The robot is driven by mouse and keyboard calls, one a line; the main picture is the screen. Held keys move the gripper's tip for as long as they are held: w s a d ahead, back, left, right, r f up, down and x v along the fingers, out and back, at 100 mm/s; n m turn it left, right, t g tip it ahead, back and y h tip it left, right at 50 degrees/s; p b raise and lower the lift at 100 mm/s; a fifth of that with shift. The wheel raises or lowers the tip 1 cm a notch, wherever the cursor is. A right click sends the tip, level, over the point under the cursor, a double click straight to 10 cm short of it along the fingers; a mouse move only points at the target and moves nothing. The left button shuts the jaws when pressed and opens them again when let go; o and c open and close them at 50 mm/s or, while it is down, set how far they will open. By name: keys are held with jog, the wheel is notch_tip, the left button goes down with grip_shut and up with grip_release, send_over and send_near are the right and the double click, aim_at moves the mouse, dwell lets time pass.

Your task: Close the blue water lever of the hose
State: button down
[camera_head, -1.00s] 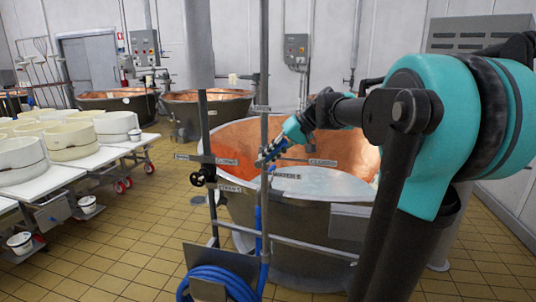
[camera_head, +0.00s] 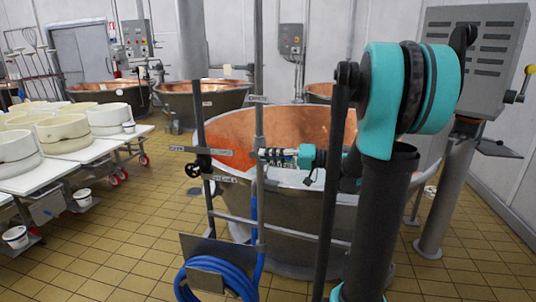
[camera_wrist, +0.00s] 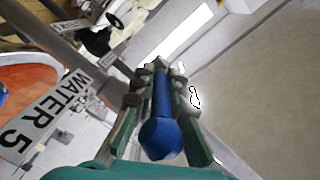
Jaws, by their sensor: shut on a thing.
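The blue water lever (camera_wrist: 160,135) shows in the wrist view as a blue bar with a rounded end, lying lengthwise between the fingers. My gripper (camera_wrist: 160,90) is shut on it, with a green-edged finger on each side. In the head view my gripper (camera_head: 274,155) reaches left to the upright metal pipe (camera_head: 260,125), just above the rim of the near copper vat (camera_head: 230,130). The lever cannot be made out there. The blue hose (camera_head: 215,279) hangs coiled below, and its line runs up beside the pipe.
A label reading WATER 5 (camera_wrist: 40,118) is beside the gripper in the wrist view. A black handwheel (camera_head: 198,166) sits on the pipe frame to the left. Tables with white moulds (camera_head: 62,128) stand at left. The tiled floor (camera_head: 130,222) between is clear.

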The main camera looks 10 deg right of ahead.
jog(key=shift+f+y, duration=0.1)
jog(key=shift+y, duration=0.2)
jog(key=c, duration=1.5)
grip_release()
jog(key=v, duration=1.2)
